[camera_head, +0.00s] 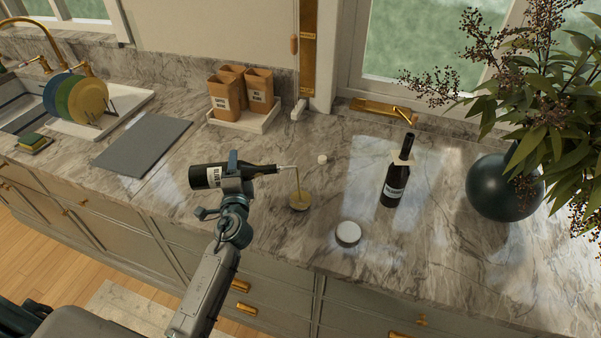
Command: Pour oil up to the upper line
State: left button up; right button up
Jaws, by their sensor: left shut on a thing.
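My left gripper (233,172) is shut around the neck-side part of a dark oil bottle (207,176) with a white label. The bottle lies nearly level in the air above the counter, its spout pointing right. My right gripper is not in view.
A second dark bottle (395,187) stands upright to the right. A round white-topped item (348,233) and a small white piece (322,159) lie near the container. A dark vase (500,188) with a plant stands far right. A grey mat (142,145) lies left.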

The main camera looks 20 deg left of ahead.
pick_arm(q)
jog(key=shift+r+m+p, duration=0.3)
jog(key=shift+r+p, duration=0.25)
dwell(0.7)
jog(key=shift+d+r+m+p, duration=0.1)
jog(key=shift+r+m+p, duration=0.6)
jog(key=shift+r+p, duration=0.4)
dwell(1.6)
jog(key=shift+d+r+m, duration=0.1)
jog(key=shift+r+m, duration=0.15)
jog(key=shift+m, duration=0.05)
dwell(0.8)
